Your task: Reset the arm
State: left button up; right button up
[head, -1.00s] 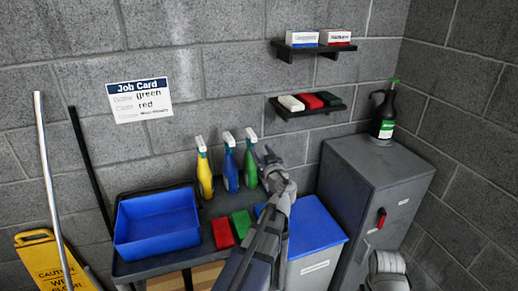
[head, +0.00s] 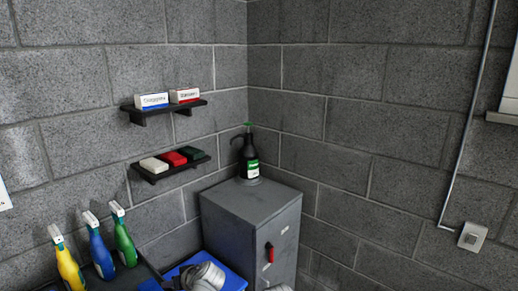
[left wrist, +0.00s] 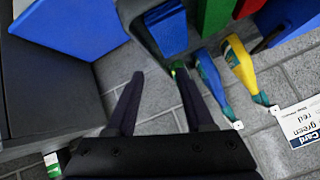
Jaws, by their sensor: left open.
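My left gripper (left wrist: 158,72) is open and empty in the left wrist view, with grey wall between its fingers. In the head view only a pale rounded part of my arm shows at the bottom; its fingers are out of sight. The right gripper is not seen. In the left wrist view, a blue pad (left wrist: 166,32), a green pad (left wrist: 214,14) and a red pad (left wrist: 246,7) lie beyond the fingers. The job card (left wrist: 302,120) appears upside down at the right.
Yellow (head: 68,268), blue (head: 100,255) and green (head: 124,243) spray bottles stand at lower left. A grey cabinet (head: 245,215) carries a black sprayer (head: 249,160). Two wall shelves hold boxes (head: 152,100) and pads (head: 175,158). A blue-topped bin (head: 228,277) stands beside the cabinet.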

pick_arm(q)
jog(key=s+d+f+m+g+h, duration=0.3)
jog(key=s+d+f+m, duration=0.1)
jog(key=s+d, duration=0.4)
jog(key=s+d+f+m+g+h, duration=0.3)
jog(key=s+d+m, duration=0.2)
jog(key=s+d, duration=0.3)
jog(key=d, duration=0.4)
jog(key=shift+s+f+m+h, duration=0.3)
jog(key=shift+f+h, duration=0.05)
jog(key=shift+h, duration=0.05)
